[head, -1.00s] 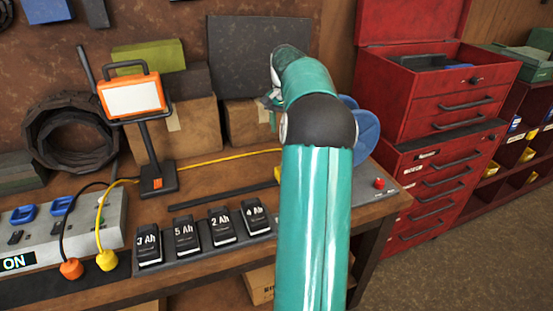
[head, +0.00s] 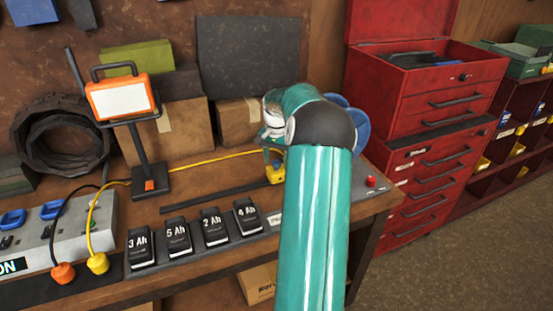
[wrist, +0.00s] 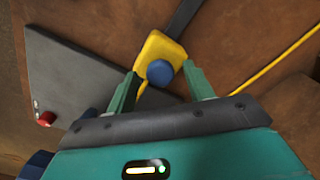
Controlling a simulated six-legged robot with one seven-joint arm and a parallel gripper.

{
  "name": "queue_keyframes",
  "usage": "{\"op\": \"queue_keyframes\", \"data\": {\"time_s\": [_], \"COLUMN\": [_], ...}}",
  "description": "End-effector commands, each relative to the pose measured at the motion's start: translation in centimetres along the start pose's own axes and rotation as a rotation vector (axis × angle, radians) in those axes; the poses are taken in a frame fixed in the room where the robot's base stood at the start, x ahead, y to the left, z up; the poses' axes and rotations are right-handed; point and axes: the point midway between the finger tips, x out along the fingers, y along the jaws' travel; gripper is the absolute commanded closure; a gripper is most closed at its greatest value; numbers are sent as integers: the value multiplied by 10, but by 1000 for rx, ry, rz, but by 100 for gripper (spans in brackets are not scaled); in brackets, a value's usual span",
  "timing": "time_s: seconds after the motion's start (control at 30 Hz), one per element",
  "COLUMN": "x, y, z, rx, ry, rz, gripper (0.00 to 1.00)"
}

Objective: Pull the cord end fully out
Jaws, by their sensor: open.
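A yellow cord (head: 214,158) runs across the bench from a yellow plug (head: 97,263) in the grey power strip to behind my arm, so its far end is hidden. It also shows in the wrist view (wrist: 275,68). A yellow block (wrist: 163,52) with a round blue knob (wrist: 160,73) sits at the end of a dark flat bar (wrist: 186,14). My gripper (wrist: 160,78) is open, its green fingers on either side of the block's near part. Contact cannot be told. In the head view, the block (head: 274,172) is just below my gripper (head: 271,150).
Several black batteries (head: 178,238) stand in a row at the bench front. A work lamp (head: 123,98) stands at the back left. A blue round thing (head: 357,130) is partly behind my arm. A grey plate with a red button (head: 371,181) lies at the right end.

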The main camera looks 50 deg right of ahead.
Motion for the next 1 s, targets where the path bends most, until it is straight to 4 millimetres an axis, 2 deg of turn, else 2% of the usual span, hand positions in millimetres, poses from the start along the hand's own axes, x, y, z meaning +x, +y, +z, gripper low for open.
{"op": "queue_keyframes", "data": {"time_s": [0.07, 0.3, 0.53, 0.67, 0.87, 1.0], "x": [0, 0, -1, -1, -2, -1], "y": [0, 0, -2, -10, -39, -70], "z": [0, 0, 2, 11, 39, 70], "rx": [0, 0, 0, -2, -7, -9], "ry": [0, 0, -1, -1, 1, 0], "rz": [0, 0, 1, 1, 1, 1], "gripper": [52, 99, 100, 100, 100, 100]}}
